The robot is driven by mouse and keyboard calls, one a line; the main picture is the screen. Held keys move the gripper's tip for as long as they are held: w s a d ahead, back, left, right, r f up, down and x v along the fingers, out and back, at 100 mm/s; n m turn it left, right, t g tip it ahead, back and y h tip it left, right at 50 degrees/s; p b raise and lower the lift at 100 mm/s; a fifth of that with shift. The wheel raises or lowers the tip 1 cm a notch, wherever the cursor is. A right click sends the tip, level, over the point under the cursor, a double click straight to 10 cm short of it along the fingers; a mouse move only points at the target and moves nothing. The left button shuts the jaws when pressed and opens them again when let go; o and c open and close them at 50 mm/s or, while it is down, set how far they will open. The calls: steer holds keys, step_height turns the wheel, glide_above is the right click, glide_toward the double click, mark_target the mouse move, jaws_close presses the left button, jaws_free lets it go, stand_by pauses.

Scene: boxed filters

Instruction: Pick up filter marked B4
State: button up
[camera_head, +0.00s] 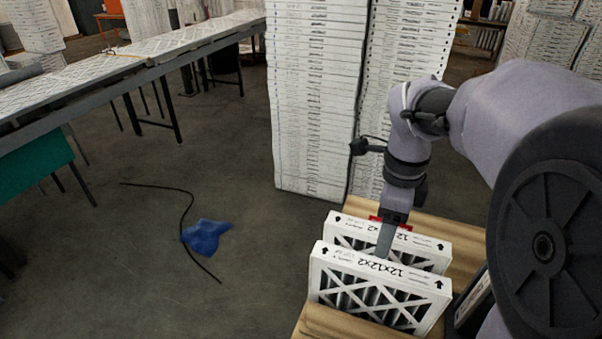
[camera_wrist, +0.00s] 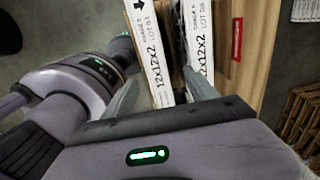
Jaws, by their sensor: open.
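Two white-framed box filters stand upright side by side on a wooden surface. In the head view one is the near filter (camera_head: 375,289) and the other the back filter (camera_head: 392,240); both read 12x12x2. In the wrist view they are the left filter (camera_wrist: 152,50) and the right filter (camera_wrist: 199,45). My gripper (camera_head: 384,248) points down at the filters, and a finger shows in front of the back filter. In the wrist view my gripper (camera_wrist: 163,68) is open, its fingers on either side of the left filter, with no clear contact.
The wooden surface (camera_wrist: 262,50) has a red mark right of the filters. Tall filter stacks (camera_head: 315,100) stand behind. A long table (camera_head: 130,65) runs at the left. A blue cloth (camera_head: 205,236) and a black cable (camera_head: 188,205) lie on otherwise open floor.

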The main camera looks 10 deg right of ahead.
steer(key=b, duration=0.2)
glide_above(376, 282)
steer(key=w+d, duration=0.2)
step_height(376, 282, down, 8)
steer(key=shift+s+d+r, duration=0.1)
steer(key=shift+d+r, duration=0.05)
steer(key=shift+r, duration=0.05)
steer(key=f, duration=0.3)
steer(key=f+b, duration=0.1)
steer(key=f, duration=0.2)
steer(key=a+f+b, duration=0.1)
steer(key=f, duration=0.2)
steer(key=shift+s, duration=0.1)
steer(key=shift+f, duration=0.35)
steer(key=shift+r, duration=0.1)
jaws_close()
